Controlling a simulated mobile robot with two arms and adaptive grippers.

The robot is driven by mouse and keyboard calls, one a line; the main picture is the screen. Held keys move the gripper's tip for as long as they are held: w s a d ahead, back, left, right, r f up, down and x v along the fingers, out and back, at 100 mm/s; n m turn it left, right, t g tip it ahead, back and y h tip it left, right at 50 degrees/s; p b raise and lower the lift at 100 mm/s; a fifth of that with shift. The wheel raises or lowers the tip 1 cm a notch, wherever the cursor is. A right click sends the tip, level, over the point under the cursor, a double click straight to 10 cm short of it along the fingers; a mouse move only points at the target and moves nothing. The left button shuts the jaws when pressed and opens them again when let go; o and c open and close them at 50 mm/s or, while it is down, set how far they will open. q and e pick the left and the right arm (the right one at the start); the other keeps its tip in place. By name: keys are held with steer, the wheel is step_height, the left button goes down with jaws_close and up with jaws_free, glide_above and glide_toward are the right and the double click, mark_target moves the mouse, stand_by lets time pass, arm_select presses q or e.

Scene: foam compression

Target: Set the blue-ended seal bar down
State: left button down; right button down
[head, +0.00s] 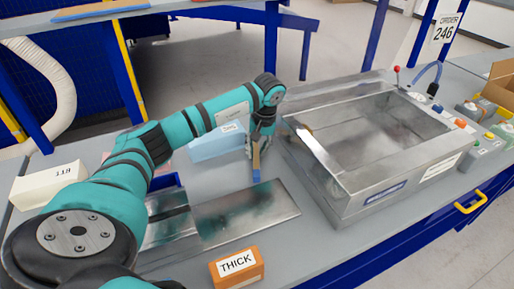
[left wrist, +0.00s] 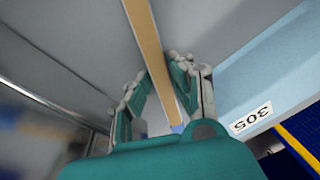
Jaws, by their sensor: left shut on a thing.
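The seal bar (head: 256,163) is a narrow tan strip. A small blue end shows at its lower tip in the head view, and a bluish tip shows near my palm in the left wrist view. My left gripper (head: 260,143) is shut on the bar, with a finger on each side of it; the left wrist view shows the bar (left wrist: 153,50) between the fingers (left wrist: 158,88). The bar hangs over the grey table between the pale blue block and the metal chamber. Whether it touches the table cannot be told. My right gripper is not in view.
The open metal chamber (head: 352,195) stands to the right. A pale blue labelled block (head: 205,147) is left of the gripper; it also shows in the left wrist view (left wrist: 270,75). Flat metal plates (head: 245,212) and an orange THICK block (head: 236,268) lie nearer. A white block (head: 48,187) is far left.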

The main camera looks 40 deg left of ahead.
arm_select(q)
steer(key=c, duration=1.2)
jaws_free()
steer(key=shift+f, duration=0.1)
